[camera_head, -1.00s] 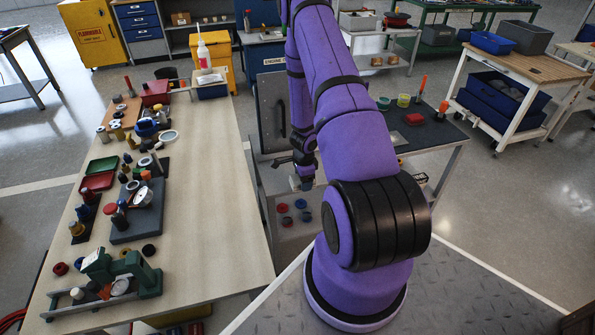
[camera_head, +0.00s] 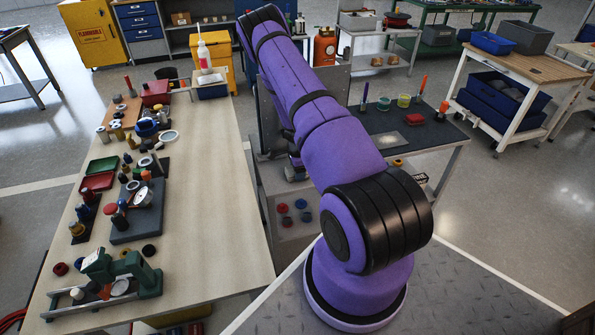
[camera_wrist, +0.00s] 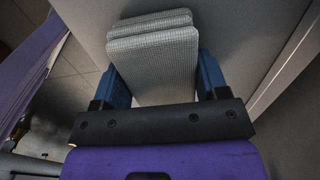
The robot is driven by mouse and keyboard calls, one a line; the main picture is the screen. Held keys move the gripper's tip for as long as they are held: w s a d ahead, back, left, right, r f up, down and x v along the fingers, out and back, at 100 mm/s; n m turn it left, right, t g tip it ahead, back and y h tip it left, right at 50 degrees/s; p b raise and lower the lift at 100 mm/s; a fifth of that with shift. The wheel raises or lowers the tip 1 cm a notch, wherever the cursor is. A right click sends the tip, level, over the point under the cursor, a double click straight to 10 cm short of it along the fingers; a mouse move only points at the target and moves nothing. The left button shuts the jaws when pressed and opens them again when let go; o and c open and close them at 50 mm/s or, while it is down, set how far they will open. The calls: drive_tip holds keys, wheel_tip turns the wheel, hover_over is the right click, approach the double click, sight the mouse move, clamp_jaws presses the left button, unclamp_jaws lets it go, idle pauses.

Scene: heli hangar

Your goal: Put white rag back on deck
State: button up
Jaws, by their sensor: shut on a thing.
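My gripper (camera_wrist: 158,72) has its two blue fingers on either side of the white rag (camera_wrist: 152,52), a folded, pale, woven stack, and is shut on it. The rag is in front of a plain grey surface (camera_wrist: 235,40) in the wrist view; I cannot tell whether they touch. In the head view my arm hides the rag and most of the gripper, near the grey upright panel of the cart. The dark cart top (camera_head: 437,134) is partly behind my arm; I cannot tell which surface is the deck.
Red and blue rings (camera_head: 283,208) lie on a lower shelf. A long wooden table (camera_head: 205,200) at left is crowded along its left side. Grey floor at right is free.

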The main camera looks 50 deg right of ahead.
drive_tip(key=shift+f, duration=0.1)
drive_tip(key=o, duration=0.8)
drive_tip(key=shift+o, duration=0.2)
wheel_tip(320, 180, up, 12)
drive_tip(key=w+a+r+n+t+y, duration=0.1)
drive_tip(key=w+a+r+n, duration=0.15)
drive_tip(key=a+r, duration=0.45)
drive_tip(key=w+a+r+n+t, duration=0.1)
drive_tip(key=w+a+r+n, duration=0.15)
drive_tip(key=r, duration=0.75)
drive_tip(key=s+a+r+n+t+y, duration=0.1)
drive_tip(key=s+a+r+n, duration=0.2)
drive_tip(key=a+r, duration=0.45)
drive_tip(key=s+a+r+n, duration=0.2)
drive_tip(key=a+r+n, duration=0.25)
drive_tip(key=r, duration=0.55)
drive_tip(key=s+a+r+n, duration=0.6)
drive_tip(key=s+a+r, duration=0.4)
drive_tip(key=s+r, duration=0.15)
drive_tip(key=s+a+r+n+t+h, duration=0.1)
drive_tip(key=s+a+n, duration=0.1)
drive_tip(key=s, duration=0.5)
drive_tip(key=s+a+r+n+t+h, duration=0.1)
drive_tip(key=s+n, duration=0.3)
drive_tip(key=s, duration=0.3)
drive_tip(key=shift+a, duration=0.4)
